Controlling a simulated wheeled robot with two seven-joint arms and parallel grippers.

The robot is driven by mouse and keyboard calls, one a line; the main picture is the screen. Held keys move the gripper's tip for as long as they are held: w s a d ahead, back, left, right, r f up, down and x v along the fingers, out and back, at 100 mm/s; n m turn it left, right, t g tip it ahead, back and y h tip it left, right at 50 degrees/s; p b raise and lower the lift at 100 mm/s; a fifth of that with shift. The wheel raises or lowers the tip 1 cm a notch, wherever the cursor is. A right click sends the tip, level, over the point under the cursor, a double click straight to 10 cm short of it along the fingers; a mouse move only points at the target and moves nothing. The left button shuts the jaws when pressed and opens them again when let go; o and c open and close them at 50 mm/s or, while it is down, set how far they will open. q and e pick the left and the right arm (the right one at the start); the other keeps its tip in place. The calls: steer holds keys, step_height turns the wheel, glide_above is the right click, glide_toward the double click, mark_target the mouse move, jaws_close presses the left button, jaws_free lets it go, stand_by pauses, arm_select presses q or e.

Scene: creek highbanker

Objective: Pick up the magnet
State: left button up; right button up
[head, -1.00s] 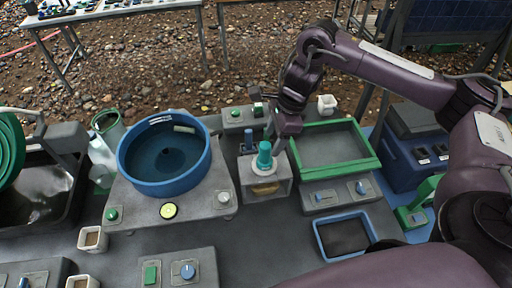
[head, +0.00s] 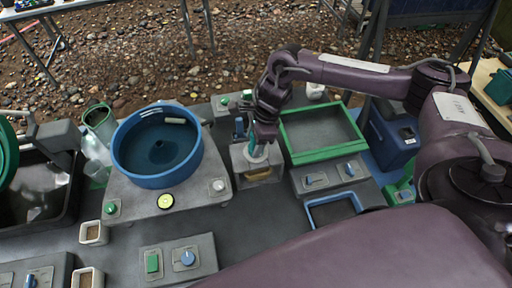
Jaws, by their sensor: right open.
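A teal upright piece (head: 259,151), which looks like the magnet, stands in a pale round collar on a small grey stand (head: 244,176) in the middle of the bench. My right gripper (head: 263,140) points down directly over it and is open, with the fingers at its upper part. The gripper hides most of the piece, and contact cannot be told. My left gripper is not in view.
A blue round pan (head: 125,163) stands left of the stand. A green-rimmed tray (head: 290,158) is close on the right. A blue upright piece (head: 239,127) stands just behind. Control boxes with knobs (head: 187,258) line the front.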

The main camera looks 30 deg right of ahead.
jaws_close()
steer(key=shift+w+r, duration=0.1)
steer(key=shift+r, duration=0.75)
step_height(320, 180, up, 7)
steer(key=shift+b, duration=1.1)
step_height(320, 180, up, 11)
steer(key=p, duration=0.3)
steer(key=shift+r+p, duration=0.2)
steer(key=shift+p, duration=0.1)
step_height(320, 180, up, 5)
steer(key=p, duration=0.5)
steer(key=shift+p, duration=0.3)
